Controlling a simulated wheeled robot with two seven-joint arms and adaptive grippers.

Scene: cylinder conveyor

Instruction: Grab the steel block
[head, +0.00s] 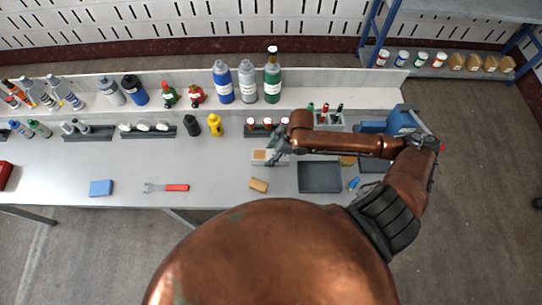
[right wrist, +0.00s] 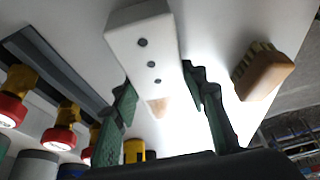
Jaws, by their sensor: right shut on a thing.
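The steel block (right wrist: 145,45) is a pale, long block with three dark round holes in its face. In the right wrist view it runs from the top down between the two fingers. My right gripper (right wrist: 165,115) is shut on it, with a green-black finger on each side; the brightness hides the exact contact. In the head view the right gripper (head: 272,154) is low over the middle of the table and partly covers the block. A small tan patch (right wrist: 158,106) shows between the fingers by the block. My left gripper is not in view.
A wooden brush (head: 259,185) lies in front of the gripper; a dark tray (head: 320,177) lies to the right. Behind stand a rack (head: 262,130) and several bottles (head: 247,82). A red-handled wrench (head: 167,187) and a blue block (head: 101,188) lie left, with clear table between.

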